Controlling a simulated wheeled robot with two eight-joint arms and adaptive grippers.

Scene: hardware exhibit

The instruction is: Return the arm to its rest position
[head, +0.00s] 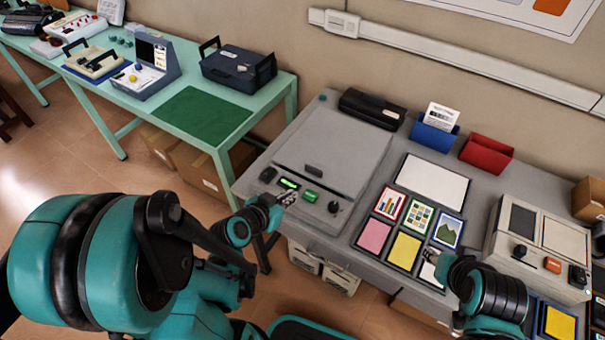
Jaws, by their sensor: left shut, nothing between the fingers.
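My left gripper (287,198) is shut and empty. It is at the front edge of the grey flatbed device (335,150), close to the green button (310,196) and the green-lit display (289,184). I cannot tell whether it touches the device. My left arm comes in from the lower left and covers much of that corner. My right arm comes in at the lower right, over the front of the grey table (340,237).
Picture cards and yellow (404,250) and pink cards lie right of the device. A blue bin (434,132), a red bin (486,153) and a beige console (540,245) stand farther right. A green table (205,117) with devices is at the left. Open floor lies between the tables.

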